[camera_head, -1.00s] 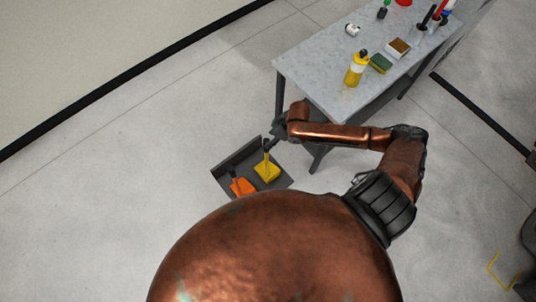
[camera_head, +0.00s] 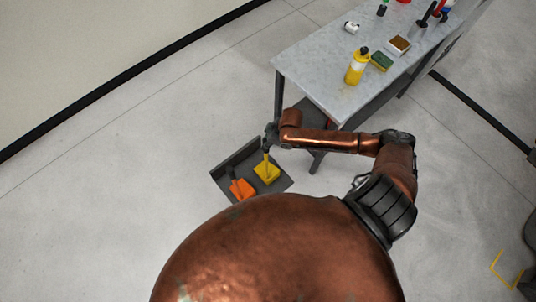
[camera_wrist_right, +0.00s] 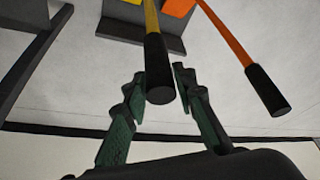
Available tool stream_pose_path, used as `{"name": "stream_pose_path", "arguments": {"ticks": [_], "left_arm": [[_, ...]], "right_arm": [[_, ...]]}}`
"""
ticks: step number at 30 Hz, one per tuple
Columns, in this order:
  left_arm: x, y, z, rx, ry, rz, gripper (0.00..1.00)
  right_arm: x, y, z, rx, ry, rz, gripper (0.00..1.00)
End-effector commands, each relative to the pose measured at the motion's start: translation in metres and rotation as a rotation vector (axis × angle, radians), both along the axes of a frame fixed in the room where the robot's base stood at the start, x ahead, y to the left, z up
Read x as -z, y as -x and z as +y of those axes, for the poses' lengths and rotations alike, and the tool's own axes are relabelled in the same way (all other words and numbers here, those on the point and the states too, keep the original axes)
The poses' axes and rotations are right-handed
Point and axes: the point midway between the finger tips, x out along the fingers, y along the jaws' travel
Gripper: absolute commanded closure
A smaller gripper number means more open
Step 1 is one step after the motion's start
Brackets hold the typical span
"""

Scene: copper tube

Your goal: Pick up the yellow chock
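The yellow chock (camera_head: 266,173) sits in a dark tray (camera_head: 234,158) on the floor, its long handle pointing up. In the right wrist view its yellow handle (camera_wrist_right: 151,16) ends in a black grip (camera_wrist_right: 157,65). My right gripper (camera_head: 268,140) is at the top of this handle. In the right wrist view the green-grey fingers (camera_wrist_right: 157,74) are spread apart, with the end of the black grip between them and no clear contact. My left gripper is not in view.
An orange chock (camera_head: 242,188) with its own handle (camera_wrist_right: 228,38) stands beside the yellow one. The floor left of the tray is clear.

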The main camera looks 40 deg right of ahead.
Motion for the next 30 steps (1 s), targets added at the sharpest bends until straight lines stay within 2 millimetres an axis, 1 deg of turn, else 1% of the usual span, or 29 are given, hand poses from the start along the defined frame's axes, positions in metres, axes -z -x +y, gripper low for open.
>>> {"name": "stream_pose_path", "arguments": {"ticks": [1, 10, 25, 26, 30], "left_arm": [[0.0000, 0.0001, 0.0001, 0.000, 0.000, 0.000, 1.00], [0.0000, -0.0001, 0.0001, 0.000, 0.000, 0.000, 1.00], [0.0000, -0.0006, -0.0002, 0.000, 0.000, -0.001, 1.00], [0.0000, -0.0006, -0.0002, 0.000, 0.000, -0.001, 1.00], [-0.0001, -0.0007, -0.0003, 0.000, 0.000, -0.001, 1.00]], "right_arm": [[0.0001, 0.0001, -0.0001, 0.000, 0.000, 0.000, 0.80], [0.0000, 0.0001, -0.0004, 0.000, 0.001, 0.001, 1.00], [0.0001, 0.0001, -0.0006, 0.000, 0.001, 0.000, 1.00], [-0.0045, -0.0046, -0.0002, -0.001, 0.001, -0.012, 1.00], [-0.0042, -0.0045, -0.0001, -0.001, 0.000, -0.011, 1.00]]}}
